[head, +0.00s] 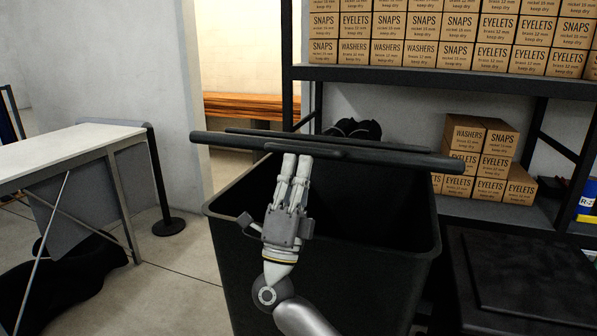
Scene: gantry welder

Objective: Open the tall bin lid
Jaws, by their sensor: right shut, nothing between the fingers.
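The tall black bin (320,290) stands in front of me, its dark inside visible from above. Its black lid (400,156) is raised above the rim and shows almost edge-on as a long, thin bar. My right gripper (297,156) is shut and empty. It reaches up over the bin's opening, with its fingertips at the lid's near edge. I cannot tell whether they touch the lid. The bin's back rim and the hinge are hidden behind the lid. My left gripper is not in view.
A white table (65,150) and a black post (160,190) stand to the left. A dark shelf (420,76) with several cardboard boxes (470,155) is behind the bin. A low black container (530,280) is close on the right. Floor is free left of the bin.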

